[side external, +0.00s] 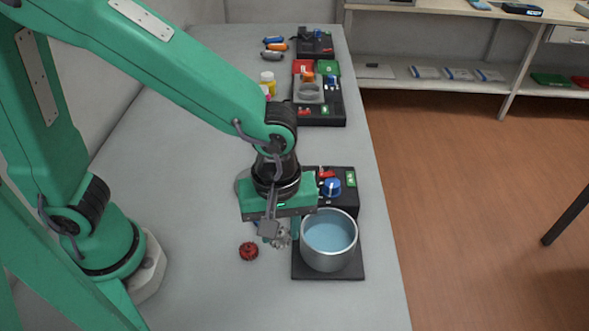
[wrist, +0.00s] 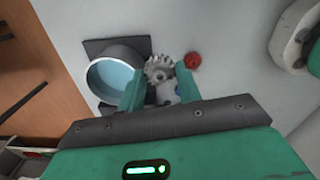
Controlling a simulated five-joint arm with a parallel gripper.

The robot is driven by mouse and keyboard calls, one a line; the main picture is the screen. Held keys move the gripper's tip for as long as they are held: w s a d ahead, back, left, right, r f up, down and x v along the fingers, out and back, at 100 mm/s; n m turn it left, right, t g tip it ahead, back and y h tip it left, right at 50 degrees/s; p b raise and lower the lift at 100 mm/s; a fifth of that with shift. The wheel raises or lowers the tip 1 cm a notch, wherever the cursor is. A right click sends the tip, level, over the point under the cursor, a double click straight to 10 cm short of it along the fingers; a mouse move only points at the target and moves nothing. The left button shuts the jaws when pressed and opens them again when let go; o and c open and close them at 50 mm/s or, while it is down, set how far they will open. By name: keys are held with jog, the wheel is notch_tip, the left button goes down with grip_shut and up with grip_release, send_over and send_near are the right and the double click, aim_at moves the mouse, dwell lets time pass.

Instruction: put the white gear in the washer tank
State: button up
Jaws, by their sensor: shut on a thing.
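The white gear (side external: 283,240), greyish-white and toothed, is held between the fingers of my gripper (side external: 281,231), just left of the washer tank. In the wrist view the gear (wrist: 158,69) shows at the fingertips of my gripper (wrist: 160,78), beside the tank's rim. The washer tank (side external: 329,262) is a round metal pot with pale blue liquid, on a dark base; it also shows in the wrist view (wrist: 93,92). The fingers partly hide the gear in the side view.
A red gear (side external: 249,251) lies on the table left of the tank. A black control box (side external: 343,199) with a blue knob stands behind the tank. Farther back are trays (side external: 318,115) and small bottles (side external: 268,82). The table's right edge is close to the tank.

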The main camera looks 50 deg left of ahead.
jog(key=w+d+r+n, duration=0.2)
jog(key=w+n, duration=0.2)
jog(key=w, duration=0.6)
jog(key=shift+d, duration=0.35)
jog(key=shift+f, duration=4.25)
jog(key=shift+f, duration=0.8)
jog(key=o, duration=1)
jog(key=shift+r, duration=0.15)
